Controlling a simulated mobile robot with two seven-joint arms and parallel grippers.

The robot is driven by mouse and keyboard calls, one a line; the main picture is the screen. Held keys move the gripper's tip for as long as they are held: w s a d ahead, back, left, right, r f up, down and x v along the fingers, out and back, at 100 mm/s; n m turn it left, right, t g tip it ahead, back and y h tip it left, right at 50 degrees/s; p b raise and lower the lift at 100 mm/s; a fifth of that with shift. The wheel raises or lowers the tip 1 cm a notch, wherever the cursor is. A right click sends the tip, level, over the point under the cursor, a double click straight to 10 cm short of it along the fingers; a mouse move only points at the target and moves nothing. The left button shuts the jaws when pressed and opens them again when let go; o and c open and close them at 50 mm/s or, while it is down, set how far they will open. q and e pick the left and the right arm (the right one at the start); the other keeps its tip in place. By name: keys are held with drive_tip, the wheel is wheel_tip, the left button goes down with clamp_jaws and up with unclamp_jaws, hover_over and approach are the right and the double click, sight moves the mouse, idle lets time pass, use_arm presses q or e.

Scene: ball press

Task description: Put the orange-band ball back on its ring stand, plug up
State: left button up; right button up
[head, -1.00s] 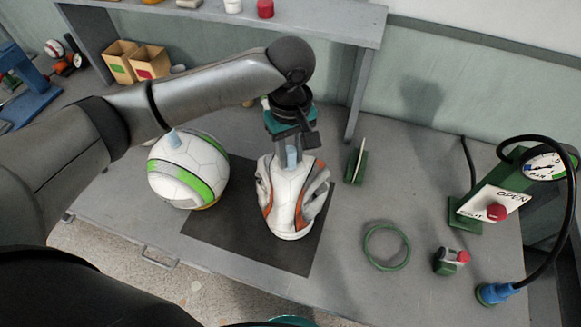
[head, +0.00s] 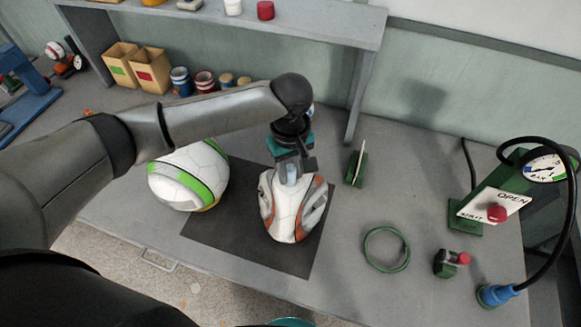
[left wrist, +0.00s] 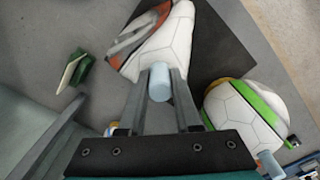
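The orange-band ball (head: 287,212) is white with orange bands and looks slack and dented, with folded sides. It is over the dark mat, its pale blue plug upward; I cannot tell whether its underside touches the mat. My left gripper (head: 289,172) points down from above, its fingers closed on both sides of the plug. In the left wrist view the plug (left wrist: 160,83) sits between the fingertips, with the ball (left wrist: 165,45) beyond. A thin green ring (head: 369,254) lies on the table to the right; I cannot tell if it is the ring stand. My right gripper is out of view.
A round green-band ball (head: 185,180) stands close left of the orange-band ball. The mat (head: 220,240) shows bare at the front. A small green stand (head: 356,165), a red-knobbed device (head: 448,262) and a gauge with a hose (head: 545,168) are to the right.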

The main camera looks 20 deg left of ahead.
use_arm(q)
drive_tip(key=o, duration=0.4)
drive_tip(key=shift+r, duration=0.25)
wheel_tip(320, 180, up, 12)
drive_tip(key=shift+r, duration=0.2)
idle(0.5)
